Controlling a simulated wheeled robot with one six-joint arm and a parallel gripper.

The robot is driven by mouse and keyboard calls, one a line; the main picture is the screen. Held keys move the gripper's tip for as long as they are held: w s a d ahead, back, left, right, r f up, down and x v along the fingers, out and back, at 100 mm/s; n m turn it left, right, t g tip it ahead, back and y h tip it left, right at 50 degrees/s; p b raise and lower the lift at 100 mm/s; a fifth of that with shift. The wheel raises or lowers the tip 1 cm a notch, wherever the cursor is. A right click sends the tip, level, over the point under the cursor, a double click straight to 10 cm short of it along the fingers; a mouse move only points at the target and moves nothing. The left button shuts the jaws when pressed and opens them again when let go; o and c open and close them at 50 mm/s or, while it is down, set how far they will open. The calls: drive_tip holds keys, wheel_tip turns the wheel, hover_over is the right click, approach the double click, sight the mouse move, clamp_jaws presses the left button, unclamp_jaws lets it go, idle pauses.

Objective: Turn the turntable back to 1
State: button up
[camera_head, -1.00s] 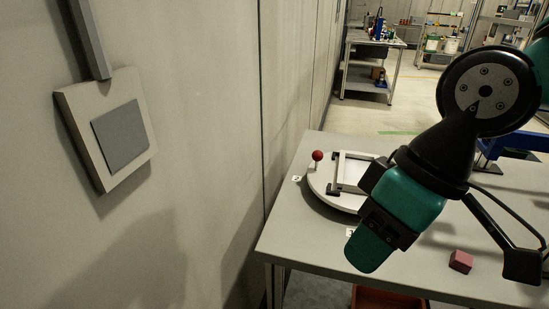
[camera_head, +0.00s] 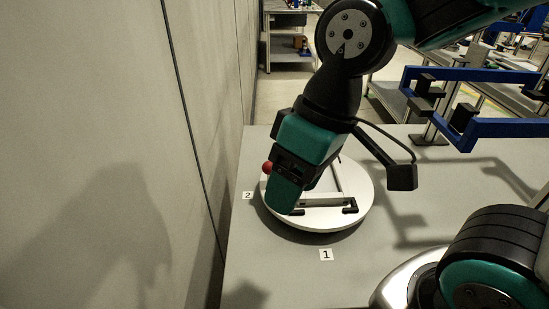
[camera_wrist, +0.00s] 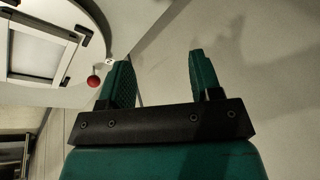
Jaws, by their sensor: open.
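The turntable (camera_head: 362,205) is a round white disc on the grey table, with a raised rectangular frame on it; it also shows at the upper left of the wrist view (camera_wrist: 83,97). Its red ball knob (camera_head: 267,167) is at the left rim, by the label 2 (camera_head: 248,195). The label 1 (camera_head: 326,254) lies on the table in front of the disc. My gripper (camera_head: 284,208) covers part of the disc's left side. In the wrist view my gripper (camera_wrist: 162,75) is open and empty, and the red knob (camera_wrist: 94,81) is just left of the left finger, outside the jaws.
A wall (camera_head: 100,150) stands close on the left of the table (camera_head: 290,275). A blue frame on a stand (camera_head: 480,128) is at the right. The table is bare around the label 1.

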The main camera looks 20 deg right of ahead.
drive_tip(key=w+d+m+h+p, duration=0.2)
drive_tip(key=w+p, duration=0.5)
drive_tip(key=w, duration=0.3)
drive_tip(key=w+d+m+h+p, duration=0.2)
drive_tip(key=w+d+p, duration=0.1)
drive_tip(key=w+p, duration=0.55)
drive_tip(key=f, duration=0.5)
drive_tip(key=w+f+p, duration=0.1)
drive_tip(key=f, duration=1)
drive_tip(key=shift+w+a+f+p, duration=0.1)
drive_tip(key=shift+w+f+p, duration=0.1)
drive_tip(key=shift+f+p, duration=0.15)
clamp_jaws()
